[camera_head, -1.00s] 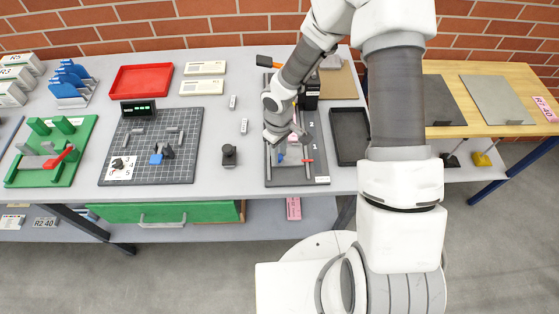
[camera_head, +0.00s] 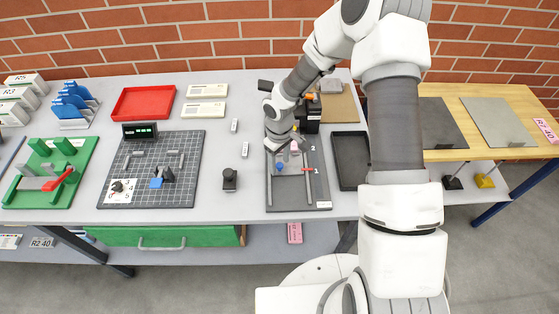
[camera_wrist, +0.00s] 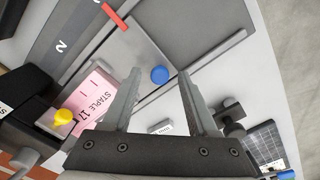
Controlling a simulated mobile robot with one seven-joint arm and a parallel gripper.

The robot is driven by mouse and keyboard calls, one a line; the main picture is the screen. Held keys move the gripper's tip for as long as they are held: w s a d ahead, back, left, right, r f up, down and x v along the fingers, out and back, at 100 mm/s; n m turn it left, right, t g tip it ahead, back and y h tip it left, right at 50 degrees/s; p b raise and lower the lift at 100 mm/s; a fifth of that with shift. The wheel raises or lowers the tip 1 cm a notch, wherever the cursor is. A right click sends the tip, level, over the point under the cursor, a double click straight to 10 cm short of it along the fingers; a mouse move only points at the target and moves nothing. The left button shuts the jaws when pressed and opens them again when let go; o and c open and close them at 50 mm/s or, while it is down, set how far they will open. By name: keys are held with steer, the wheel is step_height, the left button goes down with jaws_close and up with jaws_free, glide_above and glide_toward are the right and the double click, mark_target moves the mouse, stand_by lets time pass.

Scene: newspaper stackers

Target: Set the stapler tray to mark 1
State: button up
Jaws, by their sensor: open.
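The stapler tray (camera_head: 292,184) is a grey sliding plate between two rails on a dark base board (camera_head: 318,188). I cannot read a mark 1. My gripper (camera_wrist: 158,72) is open over the tray, its fingertips either side of the knob; contact is unclear. My arm hides part of the board's back.
A black box (camera_head: 308,112) stands at the board's back. A black tray (camera_head: 350,160) lies to its right. A black knob post (camera_head: 230,179) and a small tag (camera_head: 245,149) stand left. Bare grey tabletop (camera_head: 225,205) lies in front of the post.

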steer(key=shift+r, duration=0.1)
step_height(320, 180, up, 17)
steer(key=shift+r+b, duration=0.15)
steer(key=shift+b, duration=0.15)
stand_by(0.5)
steer(key=s+d+r+m+t+h+b, duration=0.1)
steer(key=s+d+r+m, duration=0.1)
steer(key=s+d+r, duration=0.3)
steer(key=s+d+r+m+t+h, duration=0.1)
steer(key=s+d+r+m+t, duration=0.1)
steer(key=s+r, duration=0.45)
steer(key=s+d+r+m+t+y, duration=0.1)
steer(key=s+r+m, duration=0.1)
steer(key=s, duration=0.3)
steer(key=s+d+r+m+t+y+b, duration=0.1)
steer(key=s+d+r+m, duration=0.1)
steer(key=s, duration=0.3)
steer(key=shift+s+r+m+t, duration=0.2)
steer(key=shift+r+m+t, duration=0.1)
steer(key=shift+r, duration=0.2)
